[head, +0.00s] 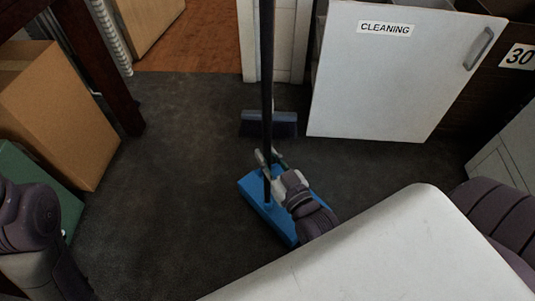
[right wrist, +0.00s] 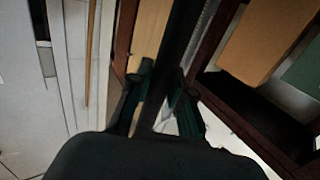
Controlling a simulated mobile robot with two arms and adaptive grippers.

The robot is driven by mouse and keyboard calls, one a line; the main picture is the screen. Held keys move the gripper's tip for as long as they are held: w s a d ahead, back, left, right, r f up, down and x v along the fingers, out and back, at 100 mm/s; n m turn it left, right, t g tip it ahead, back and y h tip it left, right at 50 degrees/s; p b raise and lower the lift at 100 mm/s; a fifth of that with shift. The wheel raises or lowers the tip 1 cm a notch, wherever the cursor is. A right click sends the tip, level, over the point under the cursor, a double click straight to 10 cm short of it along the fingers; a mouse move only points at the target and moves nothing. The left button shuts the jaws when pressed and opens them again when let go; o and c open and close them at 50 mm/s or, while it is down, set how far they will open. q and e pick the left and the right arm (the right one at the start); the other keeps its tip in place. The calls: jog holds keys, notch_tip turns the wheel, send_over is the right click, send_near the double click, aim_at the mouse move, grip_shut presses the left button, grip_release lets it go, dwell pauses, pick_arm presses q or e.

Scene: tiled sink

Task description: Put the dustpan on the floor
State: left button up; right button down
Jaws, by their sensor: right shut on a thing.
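The dustpan has a blue pan (head: 258,205) and a long dark upright handle (head: 267,70). My right gripper (head: 268,160) is shut on the lower part of the handle, just above the pan. In the right wrist view the dark handle (right wrist: 178,60) runs between the two fingers (right wrist: 162,100). The pan is low over the dark grey floor (head: 165,200); I cannot tell whether it touches. My right wrist hides part of the pan. My left arm shows at the left edge of the head view, but its gripper is out of view.
A broom head (head: 268,124) is on the floor behind the dustpan. A white door marked CLEANING (head: 395,75) stands open at the back right. Cardboard boxes (head: 55,110) and a green box (head: 30,185) are at the left. The floor left of the pan is clear.

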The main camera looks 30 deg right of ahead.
jog(key=c, duration=1)
grip_release()
jog(key=shift+f, duration=0.1)
